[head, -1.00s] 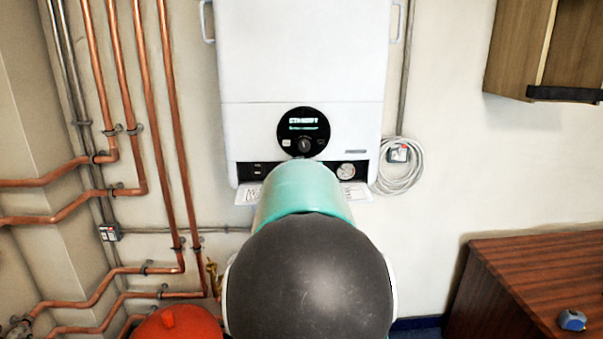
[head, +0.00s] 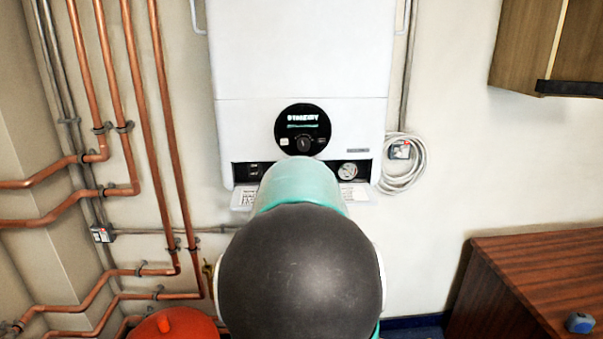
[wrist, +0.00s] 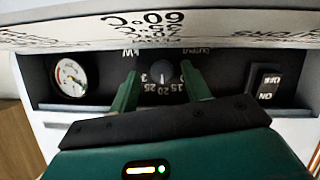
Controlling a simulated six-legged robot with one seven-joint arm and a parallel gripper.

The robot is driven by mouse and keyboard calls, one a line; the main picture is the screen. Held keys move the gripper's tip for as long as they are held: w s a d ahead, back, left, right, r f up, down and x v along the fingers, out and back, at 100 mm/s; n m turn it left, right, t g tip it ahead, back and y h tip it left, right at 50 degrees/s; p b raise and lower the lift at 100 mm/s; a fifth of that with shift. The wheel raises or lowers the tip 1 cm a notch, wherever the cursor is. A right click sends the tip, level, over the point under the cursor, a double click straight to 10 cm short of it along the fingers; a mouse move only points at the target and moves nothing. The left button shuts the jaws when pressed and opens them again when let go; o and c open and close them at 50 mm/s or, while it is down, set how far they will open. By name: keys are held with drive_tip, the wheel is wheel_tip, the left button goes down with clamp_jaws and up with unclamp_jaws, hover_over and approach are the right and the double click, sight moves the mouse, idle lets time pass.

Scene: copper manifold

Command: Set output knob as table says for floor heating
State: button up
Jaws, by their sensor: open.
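The output knob (wrist: 161,71) is a small dark round knob on the boiler's black lower panel, seen upside down in the wrist view. "OUTPUT kW" and numbers including 15, 20 and 25 are printed around it. My gripper (wrist: 159,74) is open, with one green finger on each side of the knob; I cannot tell whether they touch it. The table card (wrist: 225,30) runs across the top of the wrist view, inverted, with "60°C" readable and the floor heating line not legible. In the head view the card (head: 355,193) shows beside my arm, which hides the knob and gripper.
The white boiler (head: 300,60) has a round black display (head: 303,117) reading STANDBY. A pressure gauge (wrist: 70,77) and an ON/OFF rocker switch (wrist: 267,82) flank the knob. Copper pipes (head: 130,150) stand left, a coiled cable (head: 402,165) hangs right, and a wooden desk (head: 530,270) stands lower right.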

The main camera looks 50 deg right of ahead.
drive_tip(key=shift+w+f, duration=0.1)
drive_tip(key=shift+w, duration=0.15)
drive_tip(key=c, duration=1)
drive_tip(key=shift+a+n+g+h, duration=0.1)
drive_tip(key=shift+n+g+h, duration=0.35)
drive_tip(key=shift+n, duration=0.45)
drive_tip(key=shift+w+n+h, duration=0.15)
drive_tip(key=shift+n+h, duration=0.1)
drive_tip(key=shift+n, duration=0.15)
drive_tip(key=shift+n+g+h, duration=0.45)
drive_tip(key=shift+n+h, duration=0.25)
drive_tip(key=shift+n, duration=0.3)
